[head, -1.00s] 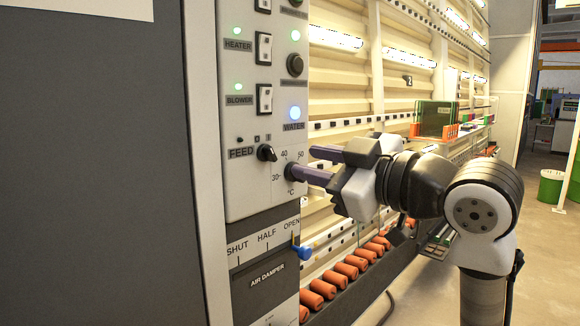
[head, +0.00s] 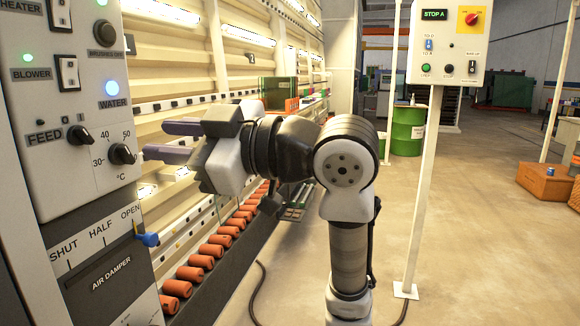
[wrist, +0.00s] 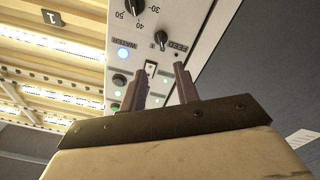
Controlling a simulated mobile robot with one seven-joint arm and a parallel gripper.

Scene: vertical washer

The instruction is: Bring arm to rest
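My arm reaches left toward the washer's control panel (head: 60,140). My gripper (head: 156,140) is open and empty, its two purple-grey fingers apart and pointing at the panel. In the head view the lower fingertip appears just right of the temperature knob (head: 122,154); I cannot tell from this view how wide the gap is. In the wrist view the open fingers (wrist: 160,82) show with nothing between them. The temperature knob (wrist: 137,6) and the feed knob (wrist: 161,38) lie beyond the fingertips.
A blue air damper lever (head: 148,239) sits below the knobs, at OPEN. Orange rollers (head: 190,273) line the washer's lower edge. A control box (head: 448,42) on a white post (head: 424,190) stands to the right. A green drum (head: 408,130) is behind. The floor at right is largely clear.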

